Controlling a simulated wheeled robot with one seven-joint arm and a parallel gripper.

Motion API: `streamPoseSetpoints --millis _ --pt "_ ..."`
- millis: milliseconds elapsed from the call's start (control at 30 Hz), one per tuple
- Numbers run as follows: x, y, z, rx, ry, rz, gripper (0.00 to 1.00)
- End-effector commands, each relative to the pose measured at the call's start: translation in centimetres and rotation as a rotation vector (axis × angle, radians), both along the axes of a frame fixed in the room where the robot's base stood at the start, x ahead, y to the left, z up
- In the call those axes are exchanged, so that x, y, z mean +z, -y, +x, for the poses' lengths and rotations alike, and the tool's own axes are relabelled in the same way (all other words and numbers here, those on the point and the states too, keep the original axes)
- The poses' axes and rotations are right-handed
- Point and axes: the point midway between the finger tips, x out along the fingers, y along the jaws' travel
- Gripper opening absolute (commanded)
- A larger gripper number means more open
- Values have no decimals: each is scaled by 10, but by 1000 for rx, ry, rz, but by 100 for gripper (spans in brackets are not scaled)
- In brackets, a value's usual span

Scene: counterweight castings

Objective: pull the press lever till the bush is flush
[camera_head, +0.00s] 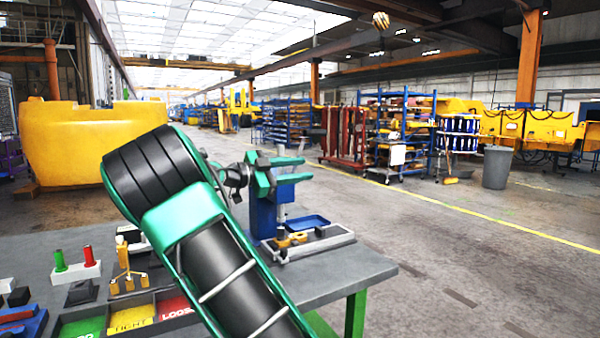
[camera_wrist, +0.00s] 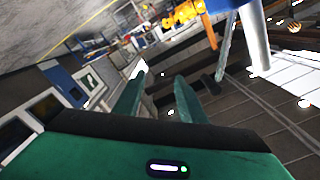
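A blue press (camera_head: 262,215) stands on the grey workbench in the head view, with a pale upright ram (camera_head: 282,213) at its right side. Yellow-brown round parts (camera_head: 283,240) lie at its foot; I cannot tell which is the bush or how far it is in. My gripper (camera_head: 302,169) is at the press's top, its two green fingers apart. The wrist view also shows the fingers apart (camera_wrist: 161,75), with nothing clearly held between them. The press lever is not clearly seen; my gripper and arm cover part of the press's top.
Green, yellow and red labelled bins (camera_head: 132,316) and a white block with green and red pegs (camera_head: 78,270) are at the left. The floor right of the bench is clear; a grey bin (camera_head: 497,167) stands farther off.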

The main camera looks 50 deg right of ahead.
Motion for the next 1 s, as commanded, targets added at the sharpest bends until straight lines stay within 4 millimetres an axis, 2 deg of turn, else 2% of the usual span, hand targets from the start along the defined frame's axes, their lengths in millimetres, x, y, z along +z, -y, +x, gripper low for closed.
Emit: streamPoseSetpoints --millis 567,667,767,833,1000 --pt "-4 5 -3 -1 -8 22 37" --pt "-21 20 -15 -1 -48 107 37" --pt "-53 40 -35 14 -123 266 37" --pt "-81 51 -53 40 -187 404 37" --pt "-145 52 -93 158 -337 723 37"
